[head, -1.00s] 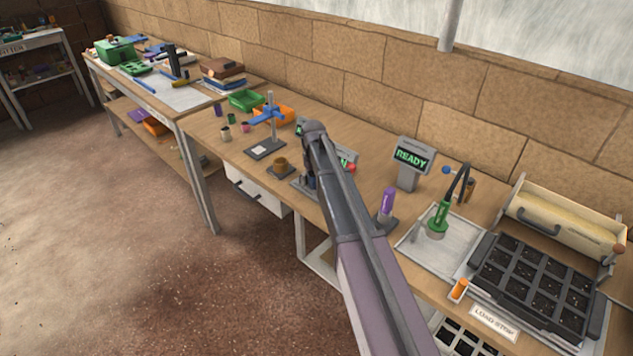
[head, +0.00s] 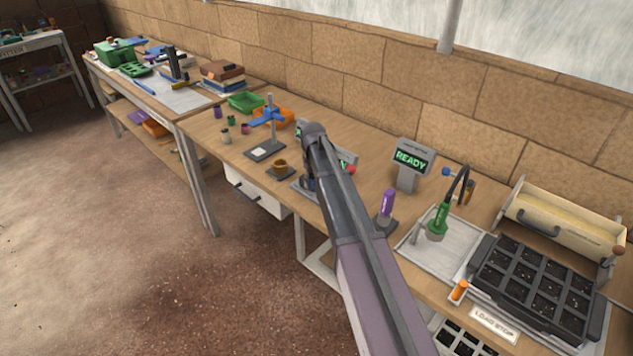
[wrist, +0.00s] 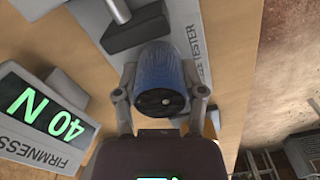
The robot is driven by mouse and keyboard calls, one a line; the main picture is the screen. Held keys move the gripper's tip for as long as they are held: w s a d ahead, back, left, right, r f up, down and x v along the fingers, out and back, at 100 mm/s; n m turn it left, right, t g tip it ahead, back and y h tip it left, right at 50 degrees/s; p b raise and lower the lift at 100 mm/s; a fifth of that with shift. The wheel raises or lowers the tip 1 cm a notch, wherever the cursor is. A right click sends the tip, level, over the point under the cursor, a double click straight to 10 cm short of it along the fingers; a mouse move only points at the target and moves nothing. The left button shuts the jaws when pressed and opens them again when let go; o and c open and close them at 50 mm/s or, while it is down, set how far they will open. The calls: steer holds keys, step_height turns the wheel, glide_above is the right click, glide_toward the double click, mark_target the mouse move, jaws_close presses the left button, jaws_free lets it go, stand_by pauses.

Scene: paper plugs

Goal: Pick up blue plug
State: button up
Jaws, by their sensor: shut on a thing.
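The blue plug (wrist: 160,75) is a ribbed blue cylinder with a dark speckled end face, seen in the wrist view. My gripper (wrist: 163,98) is shut on it, with one finger on each side. The plug is in front of a grey device marked "TESTER" (wrist: 190,30); whether it touches that device I cannot tell.
A firmness display (wrist: 38,112) reading 40 N stands at the left in the wrist view. A blue-armed stand (head: 268,118) is left of my arm.

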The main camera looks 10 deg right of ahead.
steer(key=shift+r, duration=0.15)
step_height(320, 180, up, 4)
steer(key=p, duration=0.3)
steer(key=shift+f+p, duration=0.25)
steer(key=shift+p, duration=0.15)
steer(key=s, duration=1)
steer(key=s+r+p, duration=0.1)
steer(key=s, duration=0.5)
steer(key=shift+d+r, duration=0.1)
step_height(320, 180, up, 2)
steer(key=shift+r+p, duration=0.1)
steer(key=shift+p, duration=1.1)
